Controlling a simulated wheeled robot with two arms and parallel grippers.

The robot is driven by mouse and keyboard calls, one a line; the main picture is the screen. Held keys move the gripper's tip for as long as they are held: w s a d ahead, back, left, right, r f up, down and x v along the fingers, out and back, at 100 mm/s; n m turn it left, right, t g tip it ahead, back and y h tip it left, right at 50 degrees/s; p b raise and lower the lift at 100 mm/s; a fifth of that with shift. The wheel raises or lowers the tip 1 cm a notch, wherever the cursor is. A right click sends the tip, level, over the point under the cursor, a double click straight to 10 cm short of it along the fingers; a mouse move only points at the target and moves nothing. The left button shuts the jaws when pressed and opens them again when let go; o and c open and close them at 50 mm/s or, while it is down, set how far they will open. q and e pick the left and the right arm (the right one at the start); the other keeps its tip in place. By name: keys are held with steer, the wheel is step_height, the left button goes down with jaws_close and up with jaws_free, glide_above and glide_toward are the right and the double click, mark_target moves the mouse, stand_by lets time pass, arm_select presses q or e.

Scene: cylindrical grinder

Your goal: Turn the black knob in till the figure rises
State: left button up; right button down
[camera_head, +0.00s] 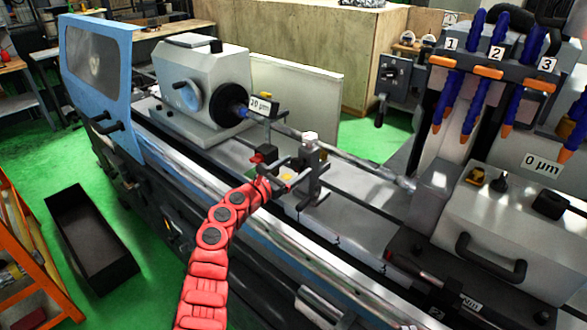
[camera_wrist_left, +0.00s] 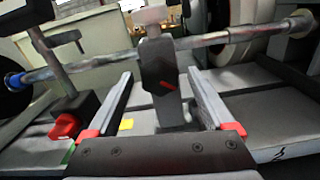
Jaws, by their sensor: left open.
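The black knob (camera_wrist_left: 158,66), a dark block-like part with a small red mark, sits on the front of a grey upright support with a pale top. The support (camera_head: 312,165) stands under the long metal shaft in the head view, where I cannot make out the knob clearly. My left gripper (camera_head: 297,173) reaches the support from the front left. In the left wrist view its fingers (camera_wrist_left: 160,75) are open, one on each side of the knob, with gaps visible. A figure plate (camera_head: 262,105) reads 10 µm by the left headstock. Another plate (camera_head: 541,163) reads 0 µm at the right.
The shaft (camera_head: 345,155) runs just above the gripper. A red knob (camera_wrist_left: 65,127) sits left of the fingers. The blue machine guard (camera_head: 100,75), headstock (camera_head: 200,85) and numbered blue hoses (camera_head: 495,50) surround the bed. A dark bin (camera_head: 92,240) stands on the green floor.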

arm_select(q)
steer(key=c, duration=1.4)
steer(key=shift+o, duration=0.2)
steer(key=shift+a+r+m+p, duration=0.15)
steer(key=shift+r+m+p, duration=0.2)
steer(key=shift+p, duration=0.7)
steer(key=shift+f+m+p, duration=0.2)
steer(key=shift+m+p, duration=0.2)
steer(key=shift+m, duration=0.15)
steer(key=shift+f+m, duration=0.2)
steer(key=shift+m, duration=0.3)
steer(key=shift+f+m+b, duration=0.1)
steer(key=shift+m+b, duration=0.5)
steer(key=shift+b, duration=0.05)
steer(key=shift+m+b, duration=0.95)
steer(key=shift+m, duration=0.45)
steer(key=shift+r, duration=0.2)
